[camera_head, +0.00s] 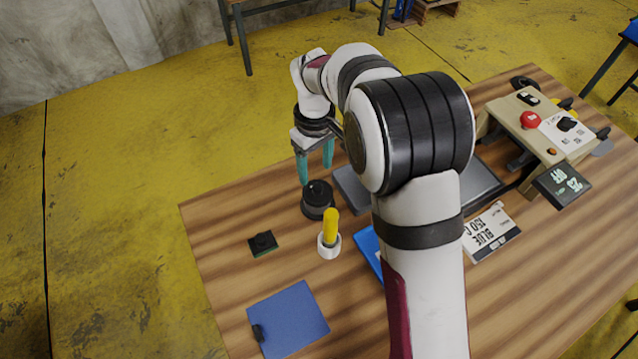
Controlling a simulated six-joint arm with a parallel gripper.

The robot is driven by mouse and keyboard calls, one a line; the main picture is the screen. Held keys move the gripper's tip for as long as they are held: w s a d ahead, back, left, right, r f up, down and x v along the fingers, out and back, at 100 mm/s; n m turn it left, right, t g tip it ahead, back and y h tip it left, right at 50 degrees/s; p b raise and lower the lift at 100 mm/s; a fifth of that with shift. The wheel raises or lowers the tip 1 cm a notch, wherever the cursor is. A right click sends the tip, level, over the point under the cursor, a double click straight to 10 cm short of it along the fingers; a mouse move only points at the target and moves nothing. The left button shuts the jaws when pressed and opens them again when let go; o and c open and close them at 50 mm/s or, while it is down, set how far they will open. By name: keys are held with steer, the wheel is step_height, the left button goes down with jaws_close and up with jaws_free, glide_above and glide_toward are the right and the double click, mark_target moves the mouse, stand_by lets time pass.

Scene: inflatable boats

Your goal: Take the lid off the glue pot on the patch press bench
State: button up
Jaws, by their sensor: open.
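A short black round pot (318,209) stands on the wooden bench, and I take it for the glue pot. Its dark lid (319,189) is on top, with a small knob. My gripper (314,172) points down just above and behind the lid, with its two teal fingers apart and nothing seen between them. I cannot tell for sure whether a fingertip touches the lid. The patch press (545,125) stands at the right of the bench, partly hidden by my arm.
A white holder with an upright yellow handle (330,226) stands close in front of the pot. A black block (263,243) lies to the left, and a blue square (290,318) lies at the front. A printed card (490,232) lies right of my arm. The bench's left edge is clear.

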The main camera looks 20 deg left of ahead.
mark_target(317, 186)
steer(key=f, duration=0.5)
steer(key=shift+s+d+f, duration=0.2)
steer(key=shift+d+f, duration=0.05)
steer(key=shift+f, duration=0.05)
jaws_close()
